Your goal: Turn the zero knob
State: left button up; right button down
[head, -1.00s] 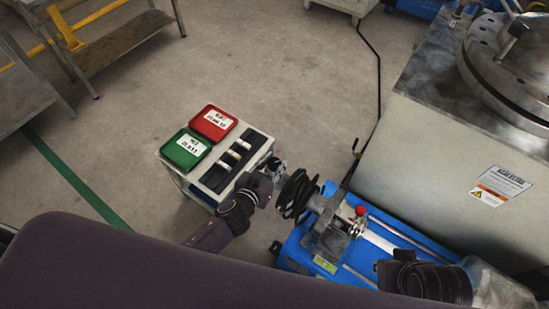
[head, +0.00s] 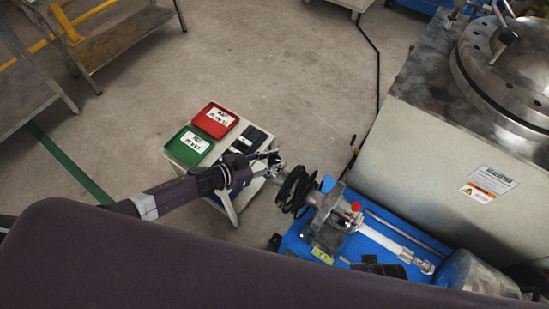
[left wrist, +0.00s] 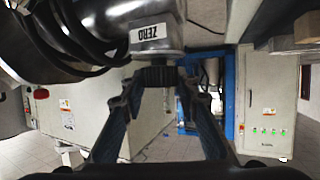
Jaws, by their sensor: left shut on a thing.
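In the left wrist view, a grey metal block with a white ZERO label (left wrist: 153,33) is at top centre. Below the label, the dark ribbed zero knob (left wrist: 156,72) sits between the fingertips of my left gripper (left wrist: 155,80), which is shut on it. In the head view, my left gripper (head: 268,160) reaches from the left to the left end of the grey cylinder on the blue machine (head: 300,243). The knob is too small and covered to make out there. My right gripper does not show.
A small cart (head: 222,205) with a red tray (head: 214,120) and a green tray (head: 187,147) stands under and behind my left gripper. Black coiled cable (head: 293,190) hangs right beside the gripper. A large grey machine (head: 440,150) stands at the right. The floor behind is open.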

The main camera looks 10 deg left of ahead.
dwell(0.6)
pick_arm(q)
jog(key=o, duration=1.2)
jog(key=v, duration=1.2)
jog(key=shift+w+a, duration=0.1)
jog(key=shift+w, duration=0.1)
